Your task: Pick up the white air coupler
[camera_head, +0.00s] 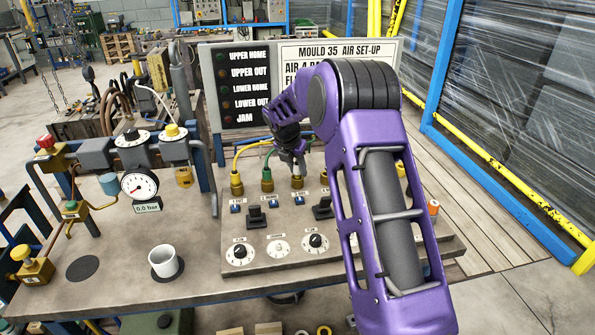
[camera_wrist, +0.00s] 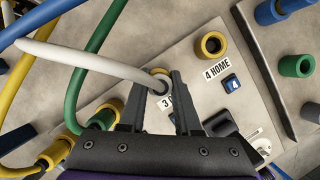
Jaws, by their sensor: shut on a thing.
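The white air coupler (camera_wrist: 160,86) is at the end of a white hose (camera_wrist: 85,62) in the wrist view. My gripper (camera_wrist: 161,90) is shut on it, with one dark finger on each side. The coupler is at a brass socket (camera_wrist: 154,72) beside a label starting with 3. I cannot tell whether it is seated in the socket or just above it. In the head view my gripper (camera_head: 293,158) is over the third socket (camera_head: 297,182) of the sloped panel (camera_head: 262,250). The coupler is mostly hidden there.
Yellow (camera_head: 237,178) and green (camera_head: 267,174) hoses are plugged in left of my gripper. The 4 HOME socket (camera_wrist: 211,45) is empty nearby. A sign board (camera_head: 300,80) stands behind. A pressure gauge (camera_head: 139,184) and white cup (camera_head: 165,262) are on the bench at left.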

